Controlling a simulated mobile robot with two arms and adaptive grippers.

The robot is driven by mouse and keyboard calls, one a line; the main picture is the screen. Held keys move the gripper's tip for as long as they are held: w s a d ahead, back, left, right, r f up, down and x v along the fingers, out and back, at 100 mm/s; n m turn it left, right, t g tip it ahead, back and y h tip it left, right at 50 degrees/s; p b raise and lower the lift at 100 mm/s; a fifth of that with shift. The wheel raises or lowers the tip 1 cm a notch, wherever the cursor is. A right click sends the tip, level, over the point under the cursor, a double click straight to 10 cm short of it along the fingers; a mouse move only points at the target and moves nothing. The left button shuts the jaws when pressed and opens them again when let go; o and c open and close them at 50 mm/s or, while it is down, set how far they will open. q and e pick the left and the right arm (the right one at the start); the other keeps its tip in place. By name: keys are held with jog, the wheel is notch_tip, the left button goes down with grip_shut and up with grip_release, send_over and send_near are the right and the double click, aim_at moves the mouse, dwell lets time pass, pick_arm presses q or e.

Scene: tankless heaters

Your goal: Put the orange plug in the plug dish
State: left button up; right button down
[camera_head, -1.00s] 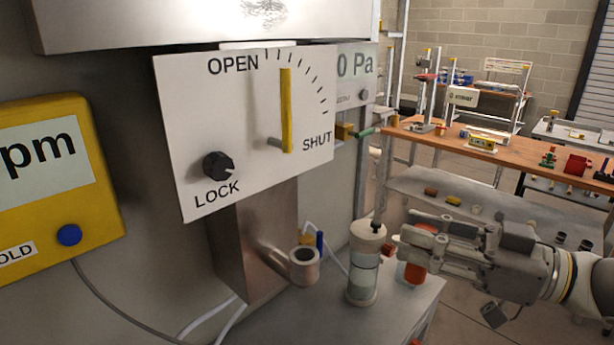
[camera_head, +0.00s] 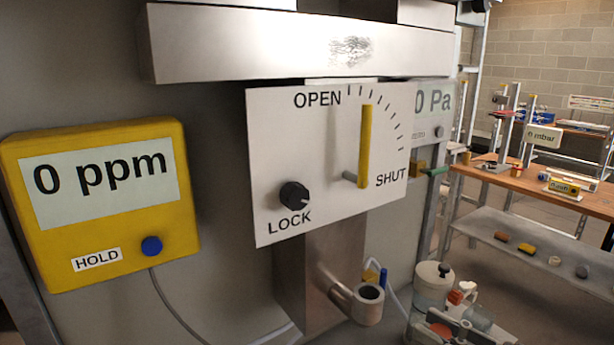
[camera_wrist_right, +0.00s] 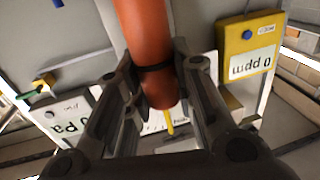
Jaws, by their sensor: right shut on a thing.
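My right gripper (camera_wrist_right: 155,78) is shut on the orange plug (camera_wrist_right: 146,35), a smooth orange cylinder with a dark band, as the right wrist view shows. I cannot pick out the plug dish in either current view. My left gripper is not in view.
A white OPEN/SHUT panel (camera_head: 330,215) with a yellow lever (camera_head: 365,146) and a LOCK knob (camera_head: 294,195) stands ahead. A yellow meter (camera_head: 190,235) reading 0 ppm is at left. An orange-topped workbench (camera_head: 590,200) is at right.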

jog(key=shift+w+f+t, duration=0.15)
jog(key=shift+f+t, duration=0.15)
jog(key=shift+f, duration=0.2)
notch_tip(320, 180, down, 6)
jog(key=m+t+h, duration=0.1)
jog(key=h, duration=0.1)
jog(key=m+t+h, duration=0.2)
jog(key=shift+w+f+m+h, duration=0.1)
jog(key=shift+f+m+h, duration=0.1)
jog(key=shift+m+h, duration=0.1)
jog(key=s+d+f+m+t+h, duration=0.1)
jog(key=s+f+m+h, duration=0.4)
jog(key=f+h, duration=0.3)
jog(key=shift+d+f, duration=0.35)
jog(key=shift+f, duration=0.05)
